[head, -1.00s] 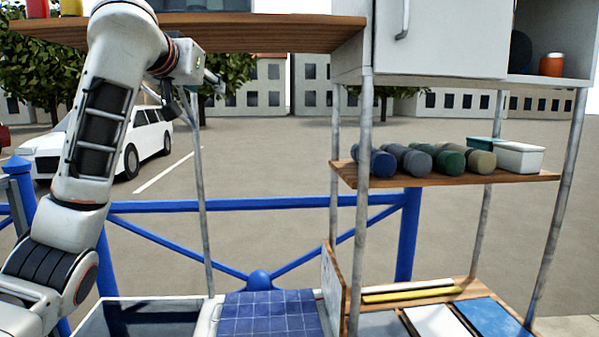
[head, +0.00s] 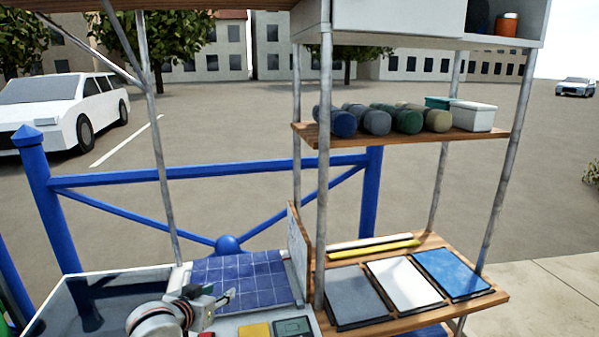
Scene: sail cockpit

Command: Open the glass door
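A dark, see-through glassy panel (head: 120,284) in a pale frame lies at the lower left. It may be the glass door, but I cannot tell for certain. My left gripper (head: 226,298) is low in the picture, to the right of this panel and in front of the blue gridded panel (head: 240,277). Its fingers are small and seen from the side, so I cannot tell whether they are open or shut. I see nothing held in it. My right gripper is not in view.
A shelf rack on metal posts (head: 323,170) stands at the right, with rolled bundles (head: 375,119) and boxes (head: 473,115) on its middle shelf. Flat panels (head: 404,281) lie on the lower shelf. A blue railing (head: 210,174) runs behind. A yellow block (head: 255,331) lies near my gripper.

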